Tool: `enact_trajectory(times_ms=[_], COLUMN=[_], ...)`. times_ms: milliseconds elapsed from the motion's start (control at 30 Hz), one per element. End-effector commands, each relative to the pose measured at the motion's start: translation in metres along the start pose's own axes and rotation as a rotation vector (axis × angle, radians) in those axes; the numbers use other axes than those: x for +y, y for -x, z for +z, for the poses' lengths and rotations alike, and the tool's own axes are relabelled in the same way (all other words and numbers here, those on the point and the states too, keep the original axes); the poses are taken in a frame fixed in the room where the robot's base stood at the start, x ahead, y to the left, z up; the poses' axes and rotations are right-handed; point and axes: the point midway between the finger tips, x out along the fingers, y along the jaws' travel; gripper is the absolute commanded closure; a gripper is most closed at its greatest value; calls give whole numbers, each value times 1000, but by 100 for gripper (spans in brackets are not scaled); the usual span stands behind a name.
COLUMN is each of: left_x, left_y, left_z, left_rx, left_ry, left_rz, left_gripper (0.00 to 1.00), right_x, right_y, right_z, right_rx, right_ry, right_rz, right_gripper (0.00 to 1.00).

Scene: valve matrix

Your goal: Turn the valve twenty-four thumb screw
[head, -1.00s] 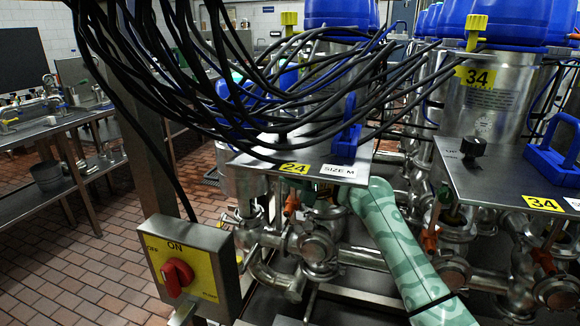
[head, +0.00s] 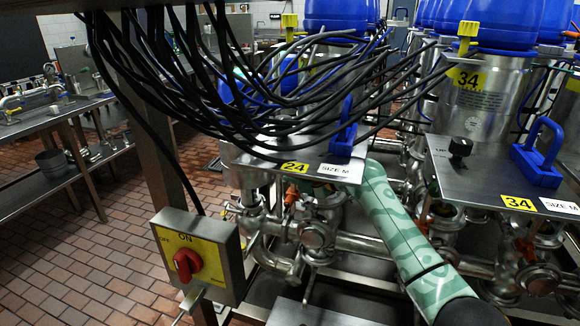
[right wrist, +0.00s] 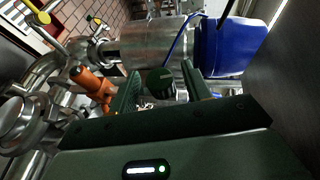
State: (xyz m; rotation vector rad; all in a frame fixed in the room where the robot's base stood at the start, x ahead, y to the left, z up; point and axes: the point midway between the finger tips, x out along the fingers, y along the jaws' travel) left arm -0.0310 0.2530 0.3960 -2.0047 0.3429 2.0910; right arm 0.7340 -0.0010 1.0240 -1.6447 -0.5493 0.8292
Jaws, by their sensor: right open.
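The yellow "24" label (head: 295,167) sits on the front edge of a steel plate, beside a "SIZE M" label. My right arm reaches up under that plate in the head view; its gripper is hidden there. In the right wrist view my right gripper (right wrist: 162,76) is open. A ridged dark green knob (right wrist: 160,84), which looks like the thumb screw, shows between its two fingers with gaps on both sides. I cannot tell whether the fingertips reach its depth. An orange handle (right wrist: 92,84) is left of the left finger. My left gripper is not in view.
Steel pipes and valves (head: 318,236) crowd the space below the plate. A switch box (head: 197,258) with a red knob stands at left. Black cables (head: 270,110) hang over the plate. The "34" plate (head: 490,180) is at right. A blue part (right wrist: 228,48) is at right in the wrist view.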

Motion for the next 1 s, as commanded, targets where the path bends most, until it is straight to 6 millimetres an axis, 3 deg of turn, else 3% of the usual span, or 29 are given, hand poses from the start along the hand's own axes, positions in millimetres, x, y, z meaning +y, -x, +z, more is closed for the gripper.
enact_trajectory(times_ms=[400,833,933,1000], left_x=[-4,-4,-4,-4], left_y=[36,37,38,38], left_z=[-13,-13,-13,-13], left_rx=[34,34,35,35], left_ry=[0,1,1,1], left_rz=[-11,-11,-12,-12], left_gripper=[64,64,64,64], right_x=[-3,4,27,66], right_y=[66,73,72,72], right_z=[-1,0,-2,-2], right_rx=[2,2,21,47], right_ry=[2,-1,1,8], right_rz=[0,5,36,89], right_gripper=[52,52,52,52])
